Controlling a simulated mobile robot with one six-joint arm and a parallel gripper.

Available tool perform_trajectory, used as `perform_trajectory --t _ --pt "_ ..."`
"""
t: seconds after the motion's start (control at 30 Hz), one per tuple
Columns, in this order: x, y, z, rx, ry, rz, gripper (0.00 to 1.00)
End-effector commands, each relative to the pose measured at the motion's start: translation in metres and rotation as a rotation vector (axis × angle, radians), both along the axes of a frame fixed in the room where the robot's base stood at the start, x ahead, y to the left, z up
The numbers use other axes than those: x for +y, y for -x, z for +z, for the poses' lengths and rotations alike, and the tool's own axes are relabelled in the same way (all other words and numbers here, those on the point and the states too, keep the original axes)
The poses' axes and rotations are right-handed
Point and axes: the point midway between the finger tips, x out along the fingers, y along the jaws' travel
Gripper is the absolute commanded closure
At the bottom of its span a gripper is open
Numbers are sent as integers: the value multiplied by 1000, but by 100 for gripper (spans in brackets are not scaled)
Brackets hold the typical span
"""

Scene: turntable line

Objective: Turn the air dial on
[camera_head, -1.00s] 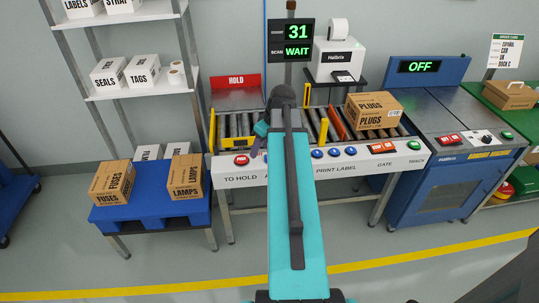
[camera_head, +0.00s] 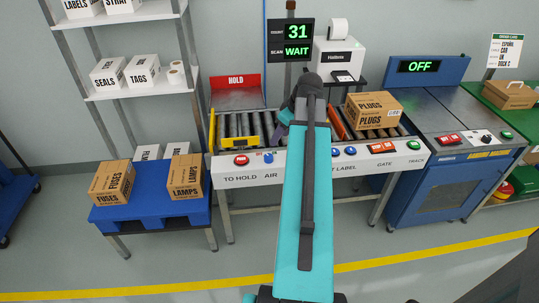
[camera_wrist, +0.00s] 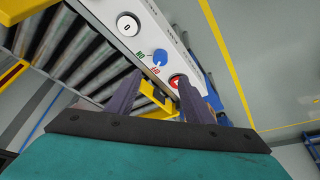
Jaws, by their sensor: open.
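The air dial (camera_head: 268,157) is a small blue knob on the white front panel, above the word AIR. In the wrist view the blue dial (camera_wrist: 159,60) lies just beyond my fingertips, between a green and a red mark. Its exact pointing direction is too small to tell. My gripper (camera_wrist: 160,80) is open, with two dark purple fingers and nothing visible between them. In the head view part of my gripper (camera_head: 283,132) shows over the rollers, right of the dial; my arm hides the rest.
A red button (camera_head: 241,160) sits left of the dial; it also shows near my right finger in the wrist view (camera_wrist: 176,82). A white round control (camera_wrist: 128,25) lies beyond the dial. A PLUGS box (camera_head: 372,112) stands on the conveyor to the right.

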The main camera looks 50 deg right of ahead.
Motion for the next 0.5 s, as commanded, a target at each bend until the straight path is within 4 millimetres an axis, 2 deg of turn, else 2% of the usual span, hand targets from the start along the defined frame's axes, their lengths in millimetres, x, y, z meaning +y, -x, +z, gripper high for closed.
perform_trajectory --t 0.5 --pt "2 -18 -43 2 -2 1 53"
